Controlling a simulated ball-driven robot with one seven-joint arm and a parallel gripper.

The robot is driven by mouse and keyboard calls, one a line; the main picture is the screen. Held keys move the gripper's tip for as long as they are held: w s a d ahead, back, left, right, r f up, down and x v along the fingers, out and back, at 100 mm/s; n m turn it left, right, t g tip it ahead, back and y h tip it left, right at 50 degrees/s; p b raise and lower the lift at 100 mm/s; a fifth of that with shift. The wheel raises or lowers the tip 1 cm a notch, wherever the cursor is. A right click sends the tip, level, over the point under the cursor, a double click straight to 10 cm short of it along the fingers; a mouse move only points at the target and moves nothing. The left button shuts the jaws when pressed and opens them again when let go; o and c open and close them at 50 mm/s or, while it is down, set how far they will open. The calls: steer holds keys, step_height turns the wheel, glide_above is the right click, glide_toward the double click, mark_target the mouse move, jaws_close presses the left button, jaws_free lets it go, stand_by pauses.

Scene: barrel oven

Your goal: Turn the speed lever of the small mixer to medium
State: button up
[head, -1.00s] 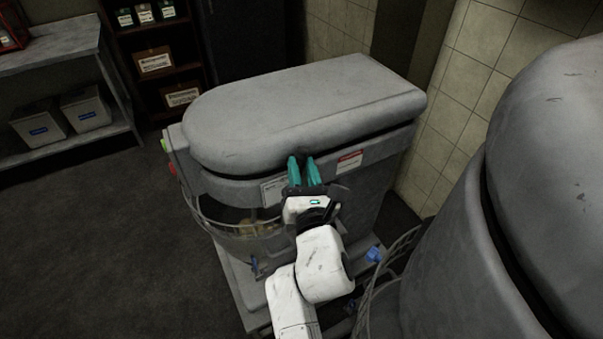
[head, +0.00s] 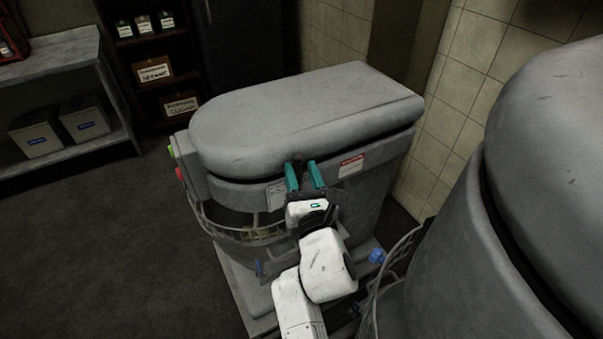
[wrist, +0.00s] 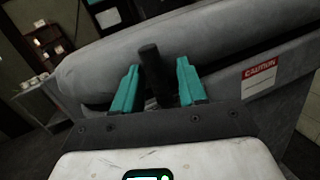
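The small mixer (head: 290,118) is a grey machine with a rounded top, in the middle of the head view. Its speed lever (wrist: 154,72) is a dark stick with a rounded end, seen in the wrist view between my two teal fingers. In the head view the lever is hard to make out at the mixer's side. My gripper (head: 305,176) is at that side, just below the top cover. It also shows in the wrist view (wrist: 158,88), open, with a finger on each side of the lever and visible gaps. Whether a finger touches the lever cannot be told.
A larger grey mixer (head: 490,200) stands close on the right. A wire guard (head: 235,232) curves around the small mixer's bowl. A red caution label (wrist: 259,77) is right of the lever. Shelves with boxes (head: 60,128) stand at the far left; the floor there is clear.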

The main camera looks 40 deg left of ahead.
steer(key=shift+w+d, duration=0.25)
steer(key=shift+w, duration=0.05)
steer(key=shift+d, duration=0.1)
steer(key=p+v, duration=0.3)
steer(key=v, duration=0.7)
steer(key=shift+s, duration=0.4)
steer(key=shift+s+f, duration=0.1)
